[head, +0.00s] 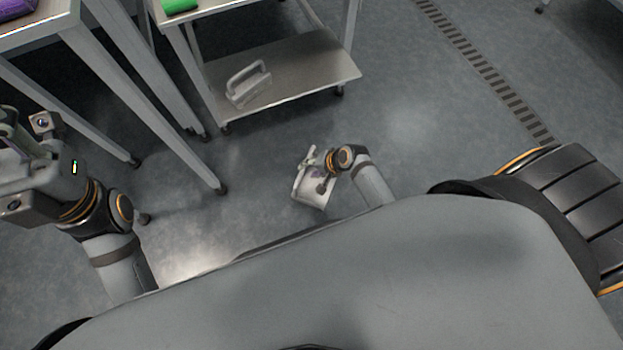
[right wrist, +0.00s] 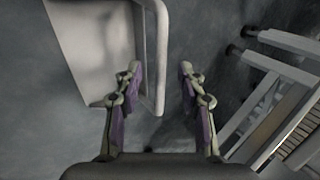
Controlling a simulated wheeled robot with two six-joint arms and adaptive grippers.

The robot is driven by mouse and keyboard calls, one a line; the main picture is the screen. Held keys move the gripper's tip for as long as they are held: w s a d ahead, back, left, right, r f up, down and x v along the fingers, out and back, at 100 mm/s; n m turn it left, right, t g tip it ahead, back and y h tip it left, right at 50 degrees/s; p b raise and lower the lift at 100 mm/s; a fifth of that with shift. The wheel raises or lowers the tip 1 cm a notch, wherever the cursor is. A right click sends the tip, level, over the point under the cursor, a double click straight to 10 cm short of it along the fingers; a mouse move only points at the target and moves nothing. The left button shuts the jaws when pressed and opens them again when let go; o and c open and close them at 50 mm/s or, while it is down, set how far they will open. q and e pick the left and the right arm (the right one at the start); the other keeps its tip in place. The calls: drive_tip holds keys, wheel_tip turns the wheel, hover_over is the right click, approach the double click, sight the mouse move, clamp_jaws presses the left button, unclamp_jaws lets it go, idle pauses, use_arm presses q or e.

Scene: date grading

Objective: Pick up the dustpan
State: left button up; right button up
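The dustpan (head: 313,192) is white and lies on the floor in front of my base, partly covered by my right gripper. In the right wrist view the dustpan (right wrist: 100,45) fills the upper left, with its looped handle (right wrist: 161,60) on its right side. My right gripper (right wrist: 161,72) is open, and the handle shows between its two fingertips. Whether the fingertips are level with the handle or above it is unclear. In the head view my right gripper (head: 311,160) is over the dustpan. My left gripper (head: 14,140) is at the left edge, partly cut off, fingers unclear.
A metal cart (head: 290,70) stands ahead, with a pale handled object (head: 248,82) on its lower shelf and a green item (head: 180,5) on top. A table (head: 45,25) with a purple item (head: 17,8) stands at the left. The floor right of the cart is clear.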

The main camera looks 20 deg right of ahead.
sight(303, 171)
drive_tip(key=b+x, duration=0.4)
drive_tip(key=x, duration=0.1)
drive_tip(key=shift+w+f+b, duration=0.15)
drive_tip(key=shift+f+b, duration=0.2)
drive_tip(key=shift+w, duration=0.1)
drive_tip(key=shift+r, duration=0.1)
drive_tip(key=shift+c, duration=0.2)
clamp_jaws()
